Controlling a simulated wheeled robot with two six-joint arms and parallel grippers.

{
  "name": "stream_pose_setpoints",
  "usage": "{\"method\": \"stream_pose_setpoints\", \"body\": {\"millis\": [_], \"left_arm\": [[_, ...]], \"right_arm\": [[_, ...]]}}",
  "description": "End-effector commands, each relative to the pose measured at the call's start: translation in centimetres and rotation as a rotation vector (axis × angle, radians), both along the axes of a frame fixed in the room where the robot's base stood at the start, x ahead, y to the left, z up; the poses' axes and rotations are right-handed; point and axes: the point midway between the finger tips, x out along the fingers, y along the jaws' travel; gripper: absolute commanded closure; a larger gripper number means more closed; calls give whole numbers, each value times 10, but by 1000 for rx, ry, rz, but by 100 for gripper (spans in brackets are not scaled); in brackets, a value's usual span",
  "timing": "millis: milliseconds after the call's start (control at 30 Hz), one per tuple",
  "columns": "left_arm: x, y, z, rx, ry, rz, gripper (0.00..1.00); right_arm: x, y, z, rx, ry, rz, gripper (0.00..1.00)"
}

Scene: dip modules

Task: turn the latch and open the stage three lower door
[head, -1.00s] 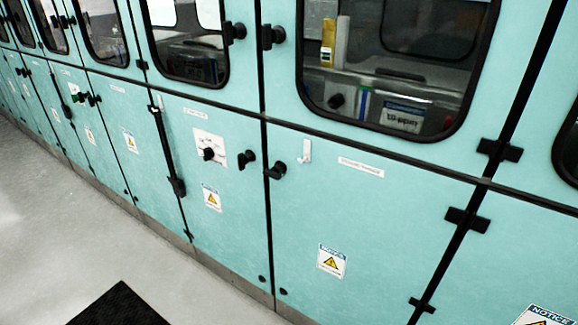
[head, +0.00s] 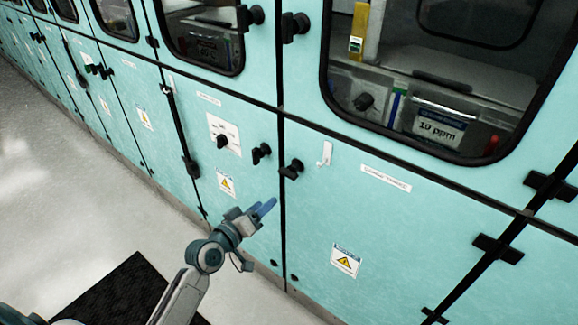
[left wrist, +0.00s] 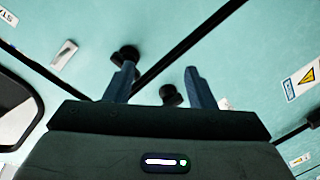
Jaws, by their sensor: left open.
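Two teal lower doors meet at a dark vertical seam, each with a black latch beside it: the left door's latch (head: 261,153) and the right door's latch (head: 292,169). The door labels are too small to read surely, so I cannot tell which is stage three. My left gripper (head: 262,207) is open and empty, below both latches and apart from them. In the left wrist view, its blue fingers (left wrist: 161,84) point at the panel. The right door's latch (left wrist: 127,55) shows behind the left finger, and the left door's latch (left wrist: 170,95) between the fingers.
A white hook (head: 325,153) sticks out right of the right latch. A black knob (head: 222,142) sits on a white plate on the left door. Upper windowed doors have black handles (head: 295,26). Black hinges (head: 498,248) stand at the right. A dark mat (head: 120,290) lies on the floor.

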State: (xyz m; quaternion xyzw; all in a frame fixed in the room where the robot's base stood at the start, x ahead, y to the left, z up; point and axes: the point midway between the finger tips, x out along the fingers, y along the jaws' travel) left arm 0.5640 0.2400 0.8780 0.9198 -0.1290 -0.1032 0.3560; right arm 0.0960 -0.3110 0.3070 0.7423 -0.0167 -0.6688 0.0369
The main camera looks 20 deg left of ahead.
Motion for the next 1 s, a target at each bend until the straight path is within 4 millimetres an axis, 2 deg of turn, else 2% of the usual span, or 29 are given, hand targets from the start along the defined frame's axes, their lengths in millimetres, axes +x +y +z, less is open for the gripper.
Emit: {"method": "stream_pose_setpoints", "body": {"millis": [33, 100, 200, 367, 700, 833, 1000], "left_arm": [[0, -4, 25, -25, -37, -12, 50], [-1, -7, 43, -50, -66, -23, 50], [3, -10, 54, -65, -83, -29, 50], [24, -18, 56, -68, -85, -29, 50], [82, -39, 54, -65, -81, -29, 50], [94, -43, 53, -64, -80, -29, 50], [99, -46, 52, -63, -82, -29, 50]], "right_arm": [[-3, 0, 2, 0, 2, 0, 100], [-4, 0, 2, 0, 1, 0, 100], [-5, 0, 3, 0, 1, 0, 100], [-6, 0, 7, 0, 2, 0, 100], [-10, 0, 17, 0, 5, 0, 100], [-10, 0, 18, 0, 6, 0, 100], [-11, 0, 19, 1, 7, -1, 100]]}}
